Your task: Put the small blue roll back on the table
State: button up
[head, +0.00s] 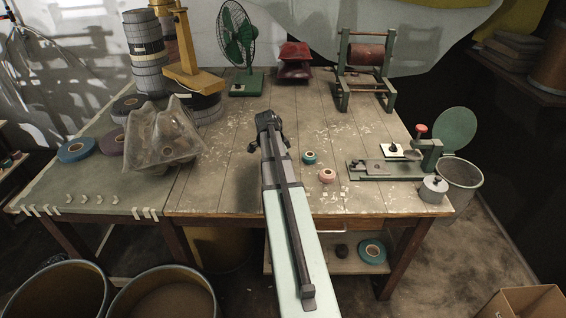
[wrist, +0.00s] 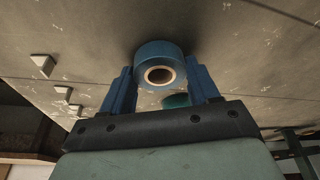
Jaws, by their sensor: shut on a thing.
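My gripper (head: 267,144) is over the middle of the wooden table (head: 225,190). In the wrist view my gripper (wrist: 160,85) has its two blue fingers on either side of the small blue roll (wrist: 152,51), shut on it. The roll's pale core ring faces the camera. In the head view my own arm hides this roll. The table surface (wrist: 240,60) lies close behind the roll in the wrist view; I cannot tell whether they touch. A small teal roll (head: 309,158) and a small pink roll (head: 327,176) lie on the table right of my gripper.
A grey moulded carton (head: 160,140) stands to the left, with a larger blue roll (head: 75,150) beyond it. A green fan (head: 238,40) and a winding frame (head: 366,65) stand at the back. A green-based device (head: 385,168) is at the right.

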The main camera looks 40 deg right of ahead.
jog(key=shift+f, duration=0.1)
jog(key=o, duration=1.1)
jog(key=shift+o, duration=0.2)
jog(key=v, duration=1.2)
jog(key=shift+w, duration=0.1)
